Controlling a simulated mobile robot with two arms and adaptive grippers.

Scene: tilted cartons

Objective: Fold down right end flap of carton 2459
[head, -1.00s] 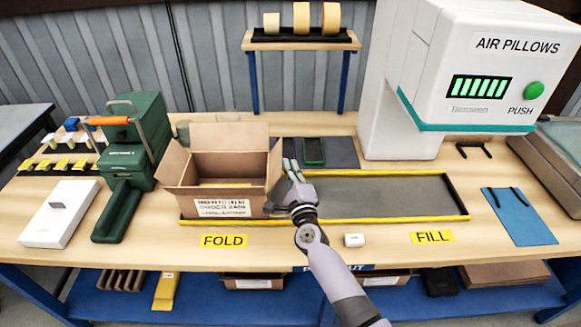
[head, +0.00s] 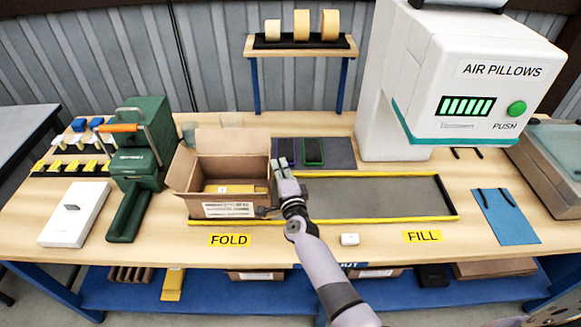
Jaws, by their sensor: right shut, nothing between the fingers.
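The open brown carton (head: 216,211) stands at the left end of the yellow-edged tray, with a white label (head: 229,210) on its front, too small to read surely. Its back flap (head: 233,142) stands up and its left end flap (head: 182,168) leans outward. A yellow item (head: 230,188) lies inside. My right gripper (head: 281,167) is shut and empty at the carton's right end, its fingers pointing up and away. I cannot make out the right end flap clearly there; the gripper partly covers that end. My left gripper is not in view.
The tray's grey floor (head: 380,192) is clear to the right. Phone-like items (head: 312,151) lie on a dark mat behind.

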